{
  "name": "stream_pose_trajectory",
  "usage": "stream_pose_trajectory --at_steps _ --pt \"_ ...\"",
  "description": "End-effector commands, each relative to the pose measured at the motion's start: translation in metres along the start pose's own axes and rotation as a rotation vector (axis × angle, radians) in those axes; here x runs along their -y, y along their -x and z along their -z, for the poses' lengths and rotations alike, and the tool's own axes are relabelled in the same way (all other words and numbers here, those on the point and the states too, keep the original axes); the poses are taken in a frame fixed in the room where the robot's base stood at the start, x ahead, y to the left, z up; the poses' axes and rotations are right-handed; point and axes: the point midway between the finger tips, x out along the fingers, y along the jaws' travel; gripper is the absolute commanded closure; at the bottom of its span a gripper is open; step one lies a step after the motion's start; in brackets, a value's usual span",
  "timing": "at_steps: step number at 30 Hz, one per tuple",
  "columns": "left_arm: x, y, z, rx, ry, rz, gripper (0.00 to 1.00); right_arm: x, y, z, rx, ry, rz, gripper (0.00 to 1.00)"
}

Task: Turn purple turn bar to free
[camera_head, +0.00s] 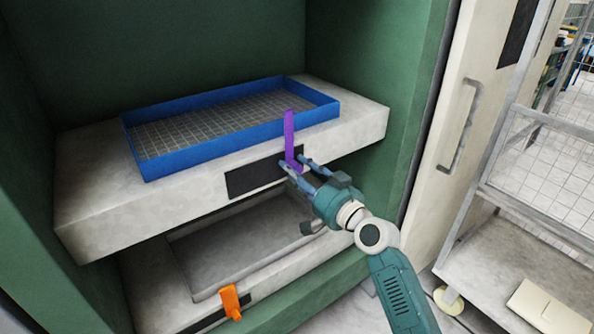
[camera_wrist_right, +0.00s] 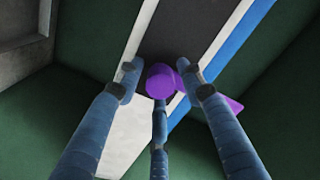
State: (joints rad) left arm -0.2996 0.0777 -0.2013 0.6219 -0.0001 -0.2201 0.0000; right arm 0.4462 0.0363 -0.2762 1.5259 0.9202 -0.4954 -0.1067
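The purple turn bar (camera_head: 289,136) is on the front of the upper shelf, at the right end of a dark plate (camera_head: 255,176). Its long arm points up past the blue tray's front edge. In the right wrist view its round purple end (camera_wrist_right: 161,81) lies between the fingers, with the arm extending right behind a finger. My right gripper (camera_head: 293,167) is at the lower end of the bar with fingers spread; in the wrist view the fingers (camera_wrist_right: 160,85) stand apart around the purple end. I cannot tell whether any finger touches it. My left gripper is not in view.
A blue tray (camera_head: 152,168) with a mesh floor rests on the upper shelf (camera_head: 110,222). An orange turn bar (camera_head: 231,301) is on the lower shelf's front. Green walls (camera_head: 395,130) enclose the press. A door with a handle (camera_head: 461,125) and a metal rack (camera_head: 515,205) stand at right.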

Motion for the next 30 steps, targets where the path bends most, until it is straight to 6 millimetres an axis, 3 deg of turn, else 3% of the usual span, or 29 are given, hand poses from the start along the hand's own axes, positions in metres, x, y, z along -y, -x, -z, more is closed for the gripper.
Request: stream_pose_trajectory --at_steps 1,5,17,30 --pt "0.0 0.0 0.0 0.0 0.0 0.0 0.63 0.0 0.0 0.0 0.0 0.0 0.0 0.77" --pt "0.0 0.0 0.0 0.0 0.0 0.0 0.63 0.0 0.0 0.0 0.001 0.0 0.0 1.0" --pt "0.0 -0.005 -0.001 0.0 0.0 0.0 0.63 -0.002 0.001 -0.002 0.001 0.041 -0.001 1.0" --pt "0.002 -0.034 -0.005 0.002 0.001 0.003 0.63 -0.004 0.001 -0.004 0.004 0.362 -0.002 1.0"
